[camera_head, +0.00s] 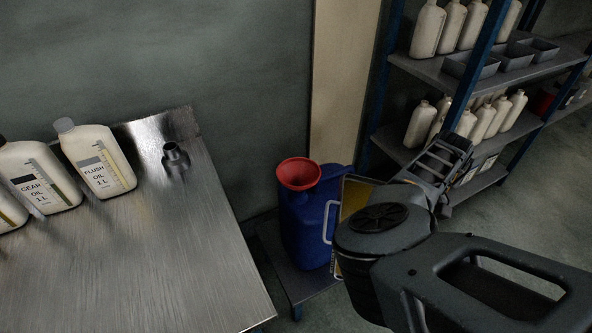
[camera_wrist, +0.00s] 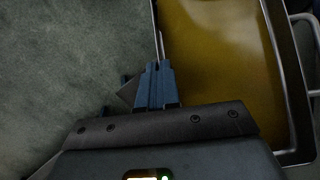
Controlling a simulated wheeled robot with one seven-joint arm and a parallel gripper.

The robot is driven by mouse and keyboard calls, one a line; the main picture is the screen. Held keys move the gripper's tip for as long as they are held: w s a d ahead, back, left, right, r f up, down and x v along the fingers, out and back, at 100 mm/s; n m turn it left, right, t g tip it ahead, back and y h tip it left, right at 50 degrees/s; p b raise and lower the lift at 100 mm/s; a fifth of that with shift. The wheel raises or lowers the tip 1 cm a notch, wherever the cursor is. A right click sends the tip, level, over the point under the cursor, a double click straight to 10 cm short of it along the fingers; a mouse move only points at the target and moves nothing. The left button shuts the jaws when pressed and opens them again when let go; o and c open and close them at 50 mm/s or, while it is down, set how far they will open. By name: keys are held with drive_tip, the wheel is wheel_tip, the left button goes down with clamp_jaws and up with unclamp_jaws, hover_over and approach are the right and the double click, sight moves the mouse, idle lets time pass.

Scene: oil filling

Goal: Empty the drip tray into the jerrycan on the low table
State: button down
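The drip tray holds amber oil and shows in the wrist view, with its metal rim (camera_wrist: 278,62) around the oil (camera_wrist: 215,50). In the head view its amber inside (camera_head: 354,196) is partly hidden behind my arm. My gripper (camera_wrist: 157,72) has its fingers close together on the tray's near-left rim. In the head view the fingertips are hidden behind my wrist. The blue jerrycan (camera_head: 302,232) stands upright on the low table (camera_head: 300,283), with a red funnel (camera_head: 299,174) in its mouth. The tray is beside the jerrycan, to its right in the picture; its exact tilt is unclear.
A metal workbench (camera_head: 150,265) at left carries a flush oil bottle (camera_head: 97,160), a gear oil bottle (camera_head: 38,178) and a small dark fitting (camera_head: 175,158). A shelf rack (camera_head: 510,65) with bottles and bins stands behind my arm. Grey floor is clear at the right.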

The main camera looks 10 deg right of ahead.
drive_tip(key=w+d+r+m+b, duration=0.1)
drive_tip(key=w+d+r+b, duration=0.2)
drive_tip(key=w+d+r, duration=0.2)
drive_tip(key=w+d+r+b, duration=0.3)
drive_tip(key=w+d+r, duration=0.2)
drive_tip(key=w+r, duration=0.4)
drive_tip(key=shift+w+d+m+t, duration=0.25)
drive_tip(key=shift+w+m+t, duration=0.15)
drive_tip(key=shift+w, duration=0.9)
drive_tip(key=shift+r+b, duration=0.15)
drive_tip(key=shift+b, duration=0.2)
drive_tip(key=shift+w+a+b, duration=0.25)
drive_tip(key=shift+a+b, duration=0.1)
drive_tip(key=shift+a, duration=0.15)
drive_tip(key=shift+a+f, duration=0.3)
drive_tip(key=shift+f, duration=0.1)
